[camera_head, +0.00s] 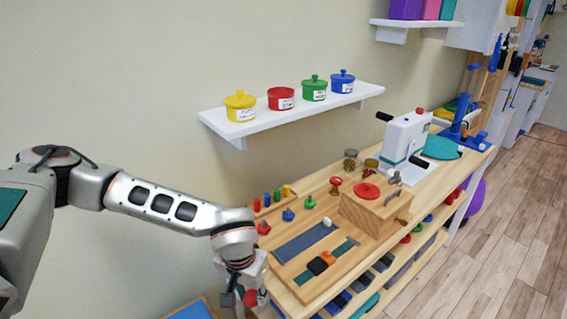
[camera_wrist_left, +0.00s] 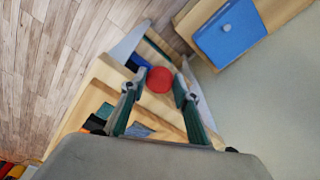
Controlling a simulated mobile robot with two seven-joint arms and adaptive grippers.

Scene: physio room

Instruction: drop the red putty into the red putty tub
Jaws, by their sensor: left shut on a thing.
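My left gripper (camera_head: 250,296) hangs low off the front left end of the wooden bench. It is shut on the red putty (camera_head: 251,299), a round red ball. In the left wrist view the red putty (camera_wrist_left: 160,79) sits between the two fingertips (camera_wrist_left: 158,88). The red putty tub (camera_head: 281,103) stands on the white wall shelf between the yellow and green tubs. Its top shows no lid knob, unlike its neighbours. The tub is well above the gripper and to its right. My right gripper is in neither view.
The shelf (camera_head: 240,128) also holds yellow (camera_head: 240,112), green (camera_head: 314,94) and blue (camera_head: 342,86) lidded tubs. On the bench stand a wooden box (camera_head: 362,214) with a red disc (camera_head: 367,190) on top, coloured pegs and a white machine (camera_head: 404,140). Air before the shelf is clear.

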